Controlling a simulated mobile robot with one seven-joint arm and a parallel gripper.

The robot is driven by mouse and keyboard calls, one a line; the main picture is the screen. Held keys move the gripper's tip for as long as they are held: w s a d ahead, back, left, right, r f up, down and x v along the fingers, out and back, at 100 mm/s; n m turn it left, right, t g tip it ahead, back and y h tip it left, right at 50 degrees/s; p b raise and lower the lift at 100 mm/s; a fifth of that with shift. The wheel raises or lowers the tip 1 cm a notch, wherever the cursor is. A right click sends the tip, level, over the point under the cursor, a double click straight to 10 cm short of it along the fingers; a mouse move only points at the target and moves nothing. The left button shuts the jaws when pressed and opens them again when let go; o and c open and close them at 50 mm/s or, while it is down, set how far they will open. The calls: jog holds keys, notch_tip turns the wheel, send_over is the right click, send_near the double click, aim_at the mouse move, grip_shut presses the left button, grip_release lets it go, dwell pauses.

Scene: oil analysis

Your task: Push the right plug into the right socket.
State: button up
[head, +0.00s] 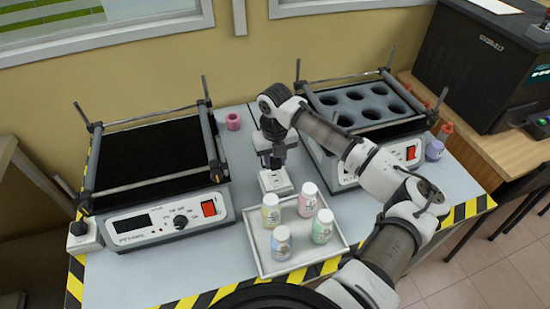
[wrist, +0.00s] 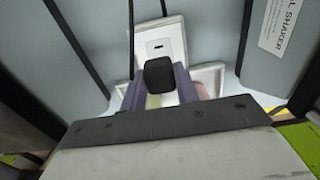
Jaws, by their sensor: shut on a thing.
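My gripper (head: 273,160) points down over the middle of the table, between the two shakers. It is shut on a black plug (wrist: 158,75), which shows between the two fingers in the wrist view. The right socket (head: 275,182) is a white box on the table just below the gripper. Its white face with a small dark slot shows beyond the plug in the wrist view (wrist: 160,42). I cannot tell whether the plug touches the socket; its prongs are hidden. Another black plug (head: 79,228) sits at a white socket (head: 87,239) at the left table edge.
A white tray (head: 259,246) with several capped bottles stands in front of the right socket. The left shaker (head: 160,220) and the right shaker (head: 340,172) flank the gripper. A pink ring-like item (head: 233,121) lies behind.

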aim_at(275, 179)
jog(key=shift+f+b, duration=1.35)
jog(key=shift+f, duration=0.85)
jog(key=shift+f, duration=0.55)
dwell(0.8)
jog(key=o, duration=1)
notch_tip(275, 179, up, 14)
jog(key=b, duration=0.2)
jog(key=shift+b, duration=0.4)
jog(key=shift+s+f, duration=0.1)
jog(key=shift+f, duration=0.05)
